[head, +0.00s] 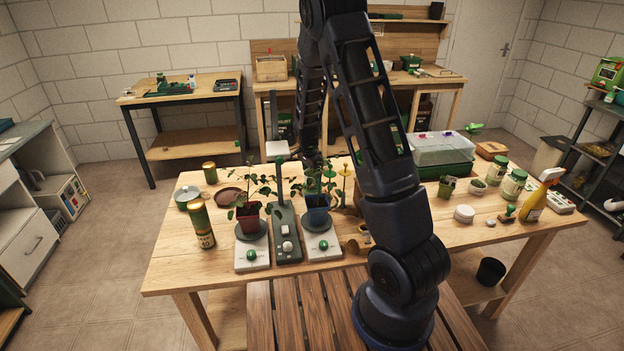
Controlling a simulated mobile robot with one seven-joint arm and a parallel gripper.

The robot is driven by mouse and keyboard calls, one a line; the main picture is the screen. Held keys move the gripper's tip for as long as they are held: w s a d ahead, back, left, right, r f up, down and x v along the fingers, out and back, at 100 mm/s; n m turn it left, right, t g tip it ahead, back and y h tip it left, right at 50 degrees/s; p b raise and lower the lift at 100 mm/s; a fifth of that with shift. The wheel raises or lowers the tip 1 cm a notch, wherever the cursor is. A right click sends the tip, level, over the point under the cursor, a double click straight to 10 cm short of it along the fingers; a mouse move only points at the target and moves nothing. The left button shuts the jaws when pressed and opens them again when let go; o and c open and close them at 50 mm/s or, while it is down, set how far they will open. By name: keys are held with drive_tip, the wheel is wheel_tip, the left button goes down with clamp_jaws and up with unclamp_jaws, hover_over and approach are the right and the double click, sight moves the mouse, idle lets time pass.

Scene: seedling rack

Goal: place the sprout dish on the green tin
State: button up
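A small round dish with green growth in it, which looks like the sprout dish (478,187), stands at the right of the wooden table. Several green containers are in view, and I cannot tell for certain which is the green tin. A low round tin (188,198) with a green side is at the table's left, and a small green can (446,187) stands left of the dish. My gripper (313,164) is low over the table's middle, behind the potted plants, far left of the dish. Its fingers are too hidden to read.
Two potted plants, one in a red pot (248,218) and one in a blue pot (318,210), stand on white scales. A tall green canister (201,226) is front left. A clear-lidded propagator (440,152), jars (513,185) and a spray bottle (538,197) are at the right.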

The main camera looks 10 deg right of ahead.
drive_tip(key=shift+f, duration=0.95)
drive_tip(key=shift+f, duration=0.1)
drive_tip(key=o, duration=1)
drive_tip(key=shift+o, duration=0.2)
